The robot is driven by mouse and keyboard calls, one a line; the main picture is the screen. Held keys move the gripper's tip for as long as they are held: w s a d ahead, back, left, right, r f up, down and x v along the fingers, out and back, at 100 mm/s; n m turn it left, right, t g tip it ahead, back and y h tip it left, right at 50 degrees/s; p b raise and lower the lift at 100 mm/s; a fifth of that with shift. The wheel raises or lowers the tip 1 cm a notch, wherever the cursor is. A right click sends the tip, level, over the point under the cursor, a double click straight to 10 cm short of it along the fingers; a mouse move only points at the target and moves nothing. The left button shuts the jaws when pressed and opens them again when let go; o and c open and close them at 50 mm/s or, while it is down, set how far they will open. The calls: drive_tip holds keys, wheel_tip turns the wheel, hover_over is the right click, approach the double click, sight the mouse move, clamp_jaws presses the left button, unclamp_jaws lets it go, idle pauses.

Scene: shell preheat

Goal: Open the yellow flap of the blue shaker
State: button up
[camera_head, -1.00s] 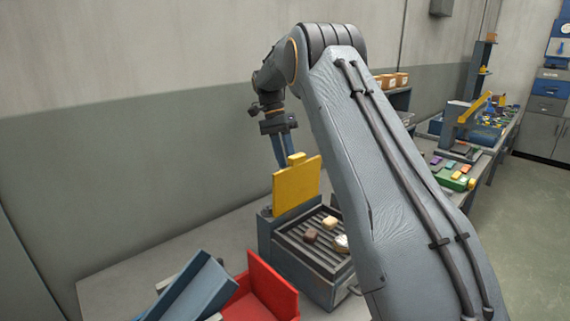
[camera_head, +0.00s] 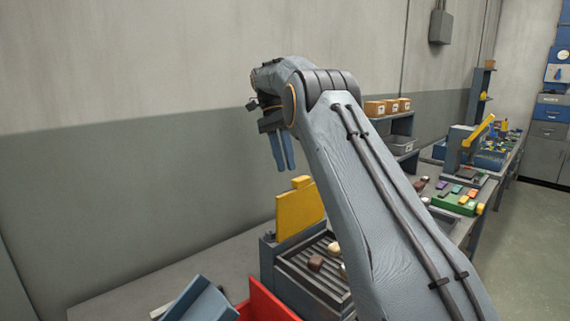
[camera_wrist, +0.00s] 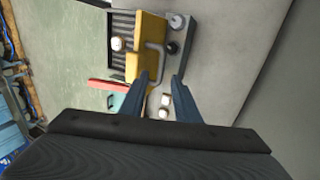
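The shaker is a blue-grey box (camera_head: 267,262) with a ribbed dark deck, low in the head view. Its yellow flap (camera_head: 299,213) stands roughly upright at the left side of the deck, with a small yellow block on its top edge. The flap also shows in the wrist view (camera_wrist: 150,58), near the fingertips. My gripper (camera_head: 287,169) points down with two blue fingers, just above and left of the flap's top. In the wrist view the fingers (camera_wrist: 160,76) are apart with nothing held between them. My arm hides the right part of the shaker.
Brown and pale lumps (camera_head: 316,263) lie on the ribbed deck. A red bin (camera_head: 262,300) and a blue-grey tilted piece (camera_head: 198,301) are in front. The wall is close behind. A bench with a green tray (camera_head: 453,205) and another yellow-armed device (camera_head: 478,131) stands at right.

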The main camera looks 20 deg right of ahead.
drive_tip(key=shift+w+n, duration=0.1)
drive_tip(key=shift+n, duration=0.3)
clamp_jaws()
wheel_tip(320, 180, down, 6)
drive_tip(key=d+n+t+y+b, duration=0.1)
drive_tip(key=n+t, duration=0.4)
drive_tip(key=n, duration=1.2)
drive_tip(key=shift+s+d+f+y+b, duration=0.25)
drive_tip(key=shift+s+d+y+b, duration=0.15)
drive_tip(key=shift+y+b, duration=0.25)
